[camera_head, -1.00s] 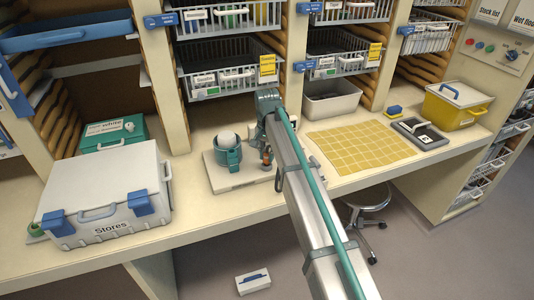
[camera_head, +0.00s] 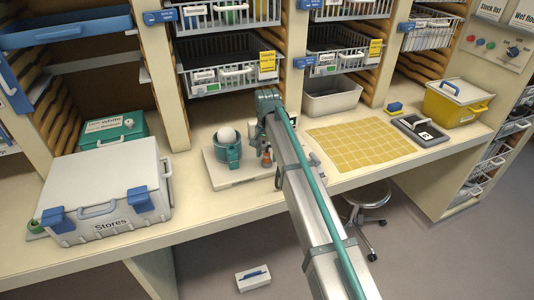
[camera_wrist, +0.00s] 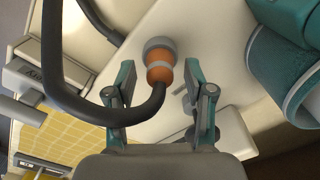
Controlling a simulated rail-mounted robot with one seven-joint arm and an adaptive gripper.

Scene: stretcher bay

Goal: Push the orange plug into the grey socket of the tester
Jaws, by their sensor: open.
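The orange plug (camera_wrist: 159,74) shows in the wrist view with a black cable (camera_wrist: 150,112) curving away from it. A grey round part (camera_wrist: 158,44) sits at its far end; I cannot tell whether this is the socket or the plug's own collar. My gripper (camera_wrist: 160,82) is open, with one teal finger on each side of the plug and gaps visible between. In the head view the plug (camera_head: 267,158) is a small orange shape on the pale board (camera_head: 228,183), beside my arm's end. My fingers are hidden there.
A teal cup-like holder (camera_head: 227,154) with a white ball stands left of the plug. A yellow gridded mat (camera_head: 360,143) lies to the right. A white Stores box (camera_head: 105,185) stands at the left. Cable loops run close to my left finger in the wrist view.

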